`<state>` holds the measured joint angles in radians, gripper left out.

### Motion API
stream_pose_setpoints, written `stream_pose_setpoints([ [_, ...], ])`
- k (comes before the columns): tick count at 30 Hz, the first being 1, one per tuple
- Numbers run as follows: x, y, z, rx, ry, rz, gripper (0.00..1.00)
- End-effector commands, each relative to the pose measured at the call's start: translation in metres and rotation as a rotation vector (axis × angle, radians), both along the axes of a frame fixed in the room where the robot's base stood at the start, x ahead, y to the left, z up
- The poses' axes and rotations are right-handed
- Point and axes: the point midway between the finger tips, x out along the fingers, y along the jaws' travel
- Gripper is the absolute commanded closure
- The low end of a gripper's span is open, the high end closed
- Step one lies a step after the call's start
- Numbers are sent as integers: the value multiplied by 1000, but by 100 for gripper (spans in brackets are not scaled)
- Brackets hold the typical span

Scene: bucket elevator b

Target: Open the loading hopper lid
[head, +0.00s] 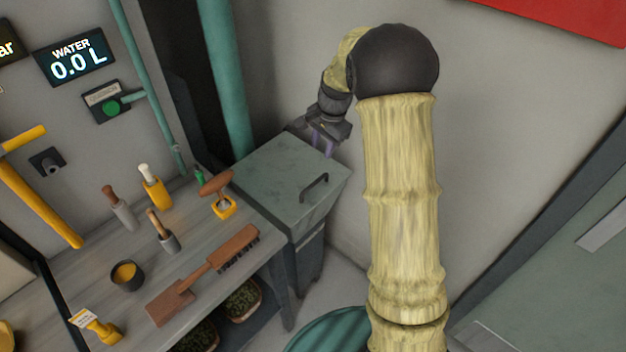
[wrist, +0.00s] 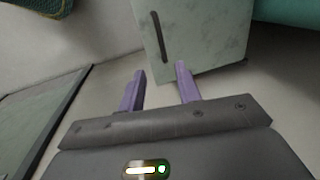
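The loading hopper is a grey-green box with a flat lid (head: 285,178), which lies shut on top. A dark bar handle (head: 315,187) sits near the lid's right edge. In the wrist view the lid (wrist: 205,45) fills the upper middle, with its handle (wrist: 160,37) beyond the fingers. My gripper (head: 326,140) is at the far right corner of the hopper, partly hidden by my arm. In the wrist view its two purple fingers (wrist: 160,80) stand apart with nothing between them. They appear short of the handle, and I cannot tell whether a finger touches the lid.
A grey wall (head: 300,60) is close behind and right. A teal round object (head: 325,335) is below.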

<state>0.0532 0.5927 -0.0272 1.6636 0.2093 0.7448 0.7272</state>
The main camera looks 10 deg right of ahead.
Motion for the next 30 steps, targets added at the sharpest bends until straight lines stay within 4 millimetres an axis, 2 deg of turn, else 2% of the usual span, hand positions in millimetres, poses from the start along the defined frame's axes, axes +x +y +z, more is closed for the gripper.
stream_pose_setpoints([
  [5,2,2,-13,0,3,1,66],
  [8,3,3,-27,0,4,2,66],
  [30,23,17,-149,0,3,1,66],
])
